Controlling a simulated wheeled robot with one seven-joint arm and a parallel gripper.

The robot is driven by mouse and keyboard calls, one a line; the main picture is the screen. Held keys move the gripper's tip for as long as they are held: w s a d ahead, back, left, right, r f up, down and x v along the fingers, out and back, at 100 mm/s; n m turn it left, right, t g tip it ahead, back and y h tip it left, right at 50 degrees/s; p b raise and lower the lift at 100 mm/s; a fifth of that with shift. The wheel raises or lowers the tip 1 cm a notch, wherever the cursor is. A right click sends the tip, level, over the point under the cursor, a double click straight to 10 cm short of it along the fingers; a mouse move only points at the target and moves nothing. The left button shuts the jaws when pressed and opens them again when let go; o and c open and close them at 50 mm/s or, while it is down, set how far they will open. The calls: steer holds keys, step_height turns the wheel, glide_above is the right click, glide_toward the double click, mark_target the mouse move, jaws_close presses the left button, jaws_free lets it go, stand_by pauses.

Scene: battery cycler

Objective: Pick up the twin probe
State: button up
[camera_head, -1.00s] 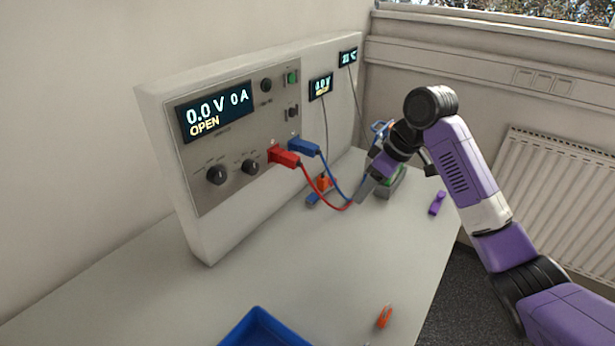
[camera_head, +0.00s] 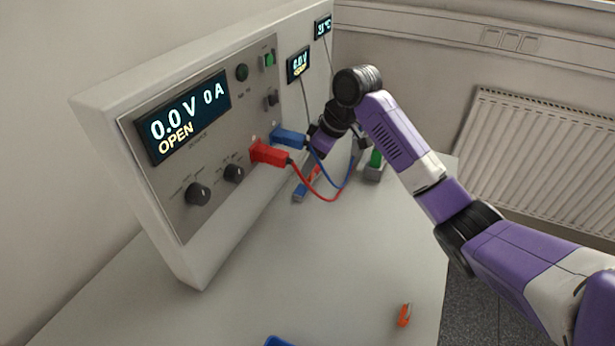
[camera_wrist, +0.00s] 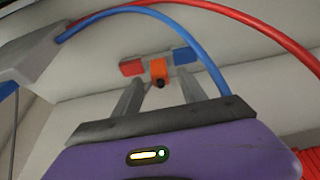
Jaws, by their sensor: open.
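The likely twin probe is an orange piece (camera_wrist: 158,69) between a red block (camera_wrist: 131,67) and a blue block (camera_wrist: 188,60). In the head view its blue end (camera_head: 300,189) and part of the orange lie on the bench below the plugs, partly hidden by my arm and the leads. My gripper (camera_wrist: 160,84) is open. In the wrist view its two fingers point at the probe, one on each side of the orange piece, with nothing held. Contact cannot be told. In the head view my wrist is beside the panel, and the fingertips are hidden.
Red (camera_head: 268,154) and blue (camera_head: 288,137) plugs sit in the cycler panel (camera_head: 182,290). Their leads loop close to my gripper and run to a grey block (camera_wrist: 28,42). A green-topped item (camera_head: 376,158) stands behind. An orange item (camera_head: 405,314) lies near the bench edge.

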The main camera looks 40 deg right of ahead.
steer(key=shift+x, duration=1.35)
steer(key=shift+s, duration=0.1)
jaws_close()
steer(key=shift+r+p, duration=0.3)
steer(key=shift+p, duration=0.2)
